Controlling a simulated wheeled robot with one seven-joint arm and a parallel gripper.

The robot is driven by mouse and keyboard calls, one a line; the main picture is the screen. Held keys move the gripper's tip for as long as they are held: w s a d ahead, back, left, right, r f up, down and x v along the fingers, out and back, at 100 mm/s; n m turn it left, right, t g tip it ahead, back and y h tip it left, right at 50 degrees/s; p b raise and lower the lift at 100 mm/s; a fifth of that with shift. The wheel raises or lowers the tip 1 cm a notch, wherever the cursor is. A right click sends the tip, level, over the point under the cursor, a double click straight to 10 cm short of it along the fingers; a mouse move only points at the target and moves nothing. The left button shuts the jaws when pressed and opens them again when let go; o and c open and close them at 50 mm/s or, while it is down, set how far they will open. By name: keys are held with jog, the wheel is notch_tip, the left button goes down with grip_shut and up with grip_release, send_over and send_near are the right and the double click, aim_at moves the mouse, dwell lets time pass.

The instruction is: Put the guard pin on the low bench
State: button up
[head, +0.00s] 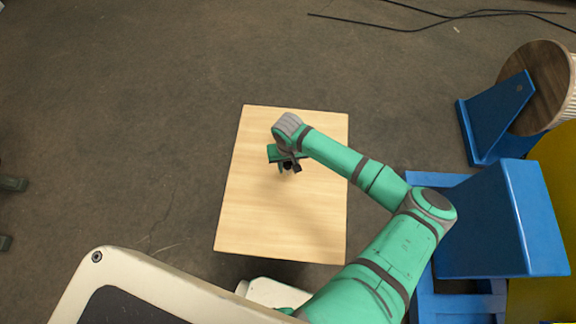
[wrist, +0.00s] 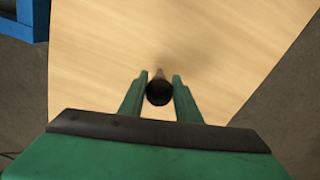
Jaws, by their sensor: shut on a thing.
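The guard pin (wrist: 159,92) is a dark round-headed pin, seen nearly end-on in the wrist view. My gripper (wrist: 160,90) is shut on it, with one green finger on each side. In the head view my gripper (head: 289,166) is over the upper middle of the low bench (head: 270,220), a pale wooden top that also fills much of the wrist view (wrist: 110,60). A faint shadow lies on the wood near the pin. I cannot tell whether the pin's lower end touches the wood. In the head view the pin is mostly hidden by my gripper.
Blue metal frames (head: 500,220) stand right of the bench, with a wooden cable drum (head: 540,85) behind them. Black cables (head: 430,20) lie on the floor at the top.

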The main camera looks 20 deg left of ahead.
jog(key=shift+f, duration=0.25)
jog(key=o, duration=1.1)
jog(key=shift+o, duration=0.2)
jog(key=shift+w, duration=0.1)
